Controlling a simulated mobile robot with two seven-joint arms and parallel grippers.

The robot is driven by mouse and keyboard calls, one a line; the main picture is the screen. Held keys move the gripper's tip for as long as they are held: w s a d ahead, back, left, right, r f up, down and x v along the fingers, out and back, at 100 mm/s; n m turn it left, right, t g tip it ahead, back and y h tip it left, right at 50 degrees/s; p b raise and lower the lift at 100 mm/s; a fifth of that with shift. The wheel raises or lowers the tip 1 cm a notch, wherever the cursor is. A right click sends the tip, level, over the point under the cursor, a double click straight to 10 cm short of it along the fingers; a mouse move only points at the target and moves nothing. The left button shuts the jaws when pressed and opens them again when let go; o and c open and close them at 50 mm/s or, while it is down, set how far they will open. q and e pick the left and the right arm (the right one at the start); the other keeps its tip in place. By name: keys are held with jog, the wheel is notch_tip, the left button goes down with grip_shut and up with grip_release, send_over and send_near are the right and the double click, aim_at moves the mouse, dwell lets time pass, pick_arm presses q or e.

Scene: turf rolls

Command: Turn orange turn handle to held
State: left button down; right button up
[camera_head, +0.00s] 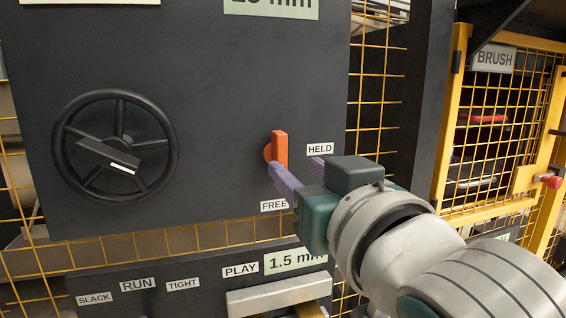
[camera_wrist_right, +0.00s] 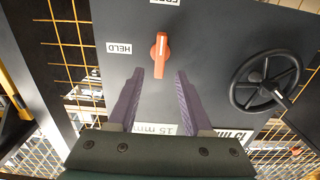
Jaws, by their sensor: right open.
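The orange turn handle (camera_head: 280,147) is on the dark panel, with its bar upright. The HELD label (camera_head: 320,149) is to its right and the FREE label (camera_head: 274,205) is below it. My right gripper (camera_head: 296,166) is open with purple fingers, close in front of the handle; one finger covers its lower part in the head view. The right wrist view is upside down. There the handle (camera_wrist_right: 160,55) shows between the tips of my right gripper (camera_wrist_right: 159,73), with a gap on each side and no clear contact. My left gripper is not in view.
A black handwheel (camera_head: 115,145) is on the same panel to the left. Yellow mesh (camera_head: 378,90) is behind the panel's right edge. A mesh door marked BRUSH (camera_head: 494,59) is at right.

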aim_at(282, 155)
jog(key=b+x, duration=0.1)
jog(key=x, duration=0.4)
jog(key=shift+w+b, duration=0.1)
jog(key=shift+b, duration=0.25)
jog(key=shift+w+a, duration=0.2)
jog(key=shift+w, duration=0.2)
jog(key=shift+c, duration=0.2)
jog(key=c, duration=0.7)
grip_shut()
